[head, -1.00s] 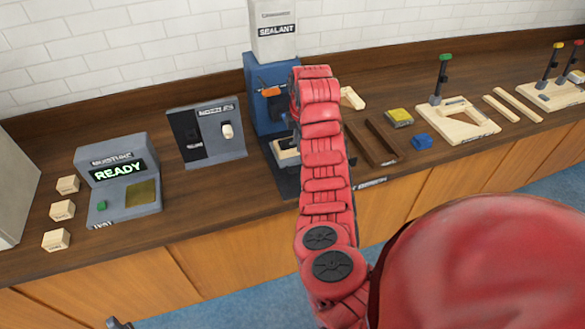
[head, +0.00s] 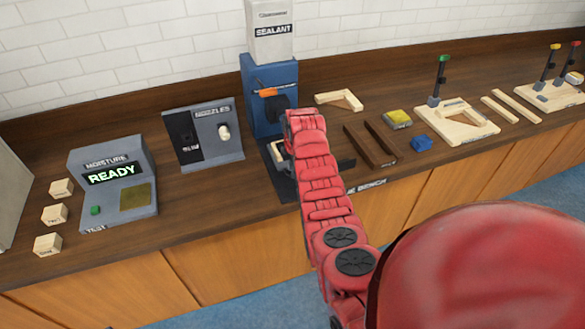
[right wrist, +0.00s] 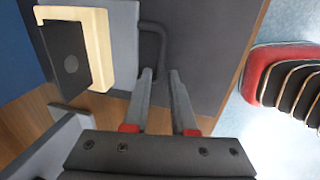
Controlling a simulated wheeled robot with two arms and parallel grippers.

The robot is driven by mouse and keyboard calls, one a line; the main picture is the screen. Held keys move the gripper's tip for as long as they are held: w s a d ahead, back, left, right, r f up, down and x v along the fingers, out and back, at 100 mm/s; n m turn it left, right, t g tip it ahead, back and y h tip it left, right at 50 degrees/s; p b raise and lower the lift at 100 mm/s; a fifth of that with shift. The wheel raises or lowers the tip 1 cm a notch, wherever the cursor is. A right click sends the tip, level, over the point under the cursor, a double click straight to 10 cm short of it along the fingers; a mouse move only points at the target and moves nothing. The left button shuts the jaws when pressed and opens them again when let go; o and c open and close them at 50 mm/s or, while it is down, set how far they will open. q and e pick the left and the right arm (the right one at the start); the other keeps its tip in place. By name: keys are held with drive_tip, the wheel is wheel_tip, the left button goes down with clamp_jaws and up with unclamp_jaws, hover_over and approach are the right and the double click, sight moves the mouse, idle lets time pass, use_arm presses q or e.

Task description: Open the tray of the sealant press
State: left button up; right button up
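The sealant press (head: 257,110) is a blue column with a white SEALANT box (head: 271,45) on top and a dark base on the bench. Its grey tray (right wrist: 122,45) carries a pale wooden piece with a dark block in the right wrist view. A dark bar handle (right wrist: 162,45) sticks out from the tray's edge. My right gripper (right wrist: 161,73) is open, its fingertips close to the handle. The bar's outer part lines up with the gap between them; I cannot tell the depth. In the head view my right arm hides the gripper and handle. My left gripper is not in view.
Left of the press stand the nozzle holder (head: 203,135) and the moisture tester (head: 112,180) reading READY. Right of it are a dark wooden rack (head: 370,145), a yellow-topped block (head: 397,118), a blue block (head: 422,143) and wooden frames with clamps (head: 457,125).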

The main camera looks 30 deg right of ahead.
drive_tip(key=shift+f, duration=0.35)
drive_tip(key=shift+c, duration=0.2)
clamp_jaws()
idle(1.1)
